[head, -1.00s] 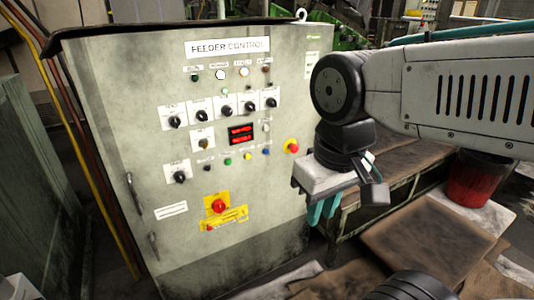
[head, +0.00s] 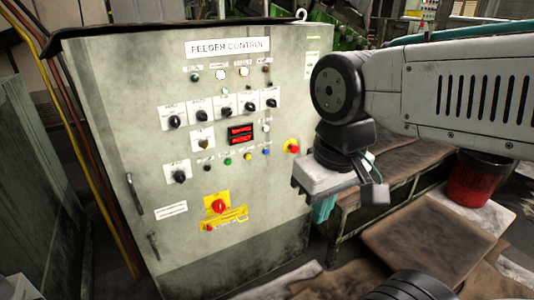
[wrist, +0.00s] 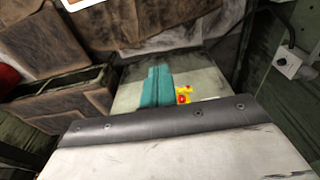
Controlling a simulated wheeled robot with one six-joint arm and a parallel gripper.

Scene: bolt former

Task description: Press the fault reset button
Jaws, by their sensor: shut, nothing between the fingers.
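The grey feeder control cabinet (head: 110,100) stands at left in the head view. Its face has a row of small buttons under the red display: black (head: 207,168), green (head: 228,161), yellow (head: 247,156) and blue (head: 265,152). Their labels are too small to read, so I cannot tell which one is the fault reset button. My gripper (head: 322,210) is right of the cabinet's panel, apart from the buttons, its teal fingers pointing down and partly hidden by its pale body. In the wrist view its fingers (wrist: 155,88) are together and empty.
A red rotary switch (head: 219,206) is lower on the panel. A workbench (head: 400,165) and a red bucket (head: 475,182) stand at right. Brown sheets (head: 420,235) lie below.

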